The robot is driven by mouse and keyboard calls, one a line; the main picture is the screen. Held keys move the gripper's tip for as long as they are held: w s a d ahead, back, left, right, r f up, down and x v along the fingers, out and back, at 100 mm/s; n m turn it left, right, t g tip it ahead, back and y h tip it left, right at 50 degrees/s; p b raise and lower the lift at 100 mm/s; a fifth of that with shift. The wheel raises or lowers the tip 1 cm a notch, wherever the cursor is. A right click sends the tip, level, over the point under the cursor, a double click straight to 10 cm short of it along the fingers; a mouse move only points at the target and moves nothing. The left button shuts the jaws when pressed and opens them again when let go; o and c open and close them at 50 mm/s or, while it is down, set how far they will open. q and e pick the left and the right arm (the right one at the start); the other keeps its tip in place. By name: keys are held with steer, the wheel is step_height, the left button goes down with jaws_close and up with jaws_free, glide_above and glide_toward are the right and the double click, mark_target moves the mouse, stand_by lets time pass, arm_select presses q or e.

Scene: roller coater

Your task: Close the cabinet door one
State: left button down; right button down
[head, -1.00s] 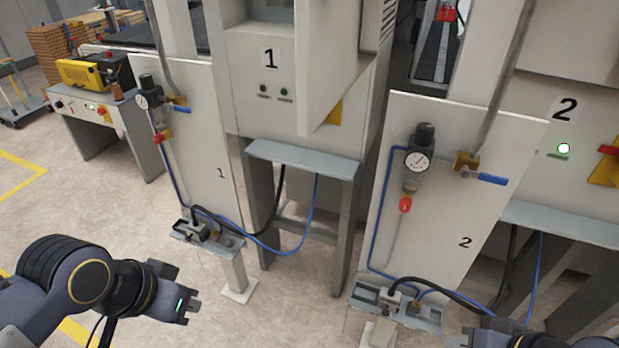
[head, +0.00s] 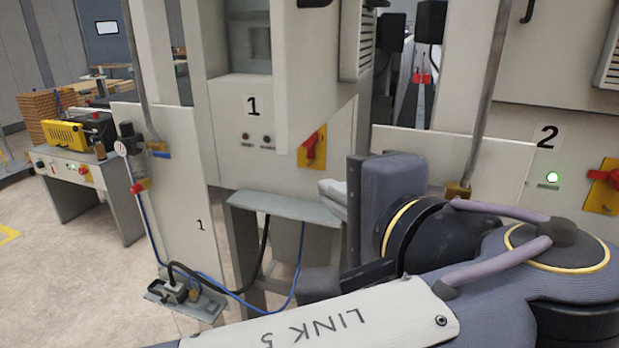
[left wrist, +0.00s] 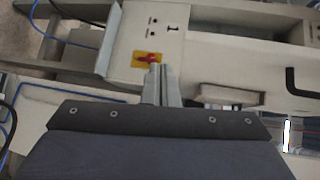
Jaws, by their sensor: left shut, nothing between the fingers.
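The door of cabinet one (head: 312,62) stands open. Its pale panel juts out from the cabinet marked 1 (head: 240,122), and part of a black handle (head: 314,3) shows at the top edge. The door (left wrist: 245,55) and its black handle (left wrist: 293,84) also show in the left wrist view. My left gripper (head: 331,191) is below and to the right of the door's lower edge in the head view. Its fingers (left wrist: 161,84) are together and empty, apart from the door as far as I can tell. My right gripper is out of view.
A red and yellow switch (head: 312,147) sits on cabinet one, below the door. A grey shelf (head: 280,206) projects under it. Panel 1 with a gauge (head: 170,190) stands at left. Cabinet two (head: 560,130) is at right, partly behind my arm. Floor is free at lower left.

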arm_select(q)
steer(key=s+d+r+t, duration=0.2)
steer(key=s+d+r, duration=0.1)
steer(key=s+d, duration=0.2)
glide_toward(293, 141)
steer(key=w+d, duration=0.2)
steer(key=w, duration=0.2)
steer(key=a, duration=0.2)
steer(key=w+a, duration=0.1)
steer(key=shift+a+f+y+p, duration=0.2)
steer(key=shift+f+y+p, duration=0.05)
steer(key=shift+y+p, duration=0.15)
steer(key=shift+w+a, duration=0.2)
steer(key=shift+a, duration=0.2)
steer(key=shift+a+t, duration=0.1)
steer(key=shift+t, duration=0.2)
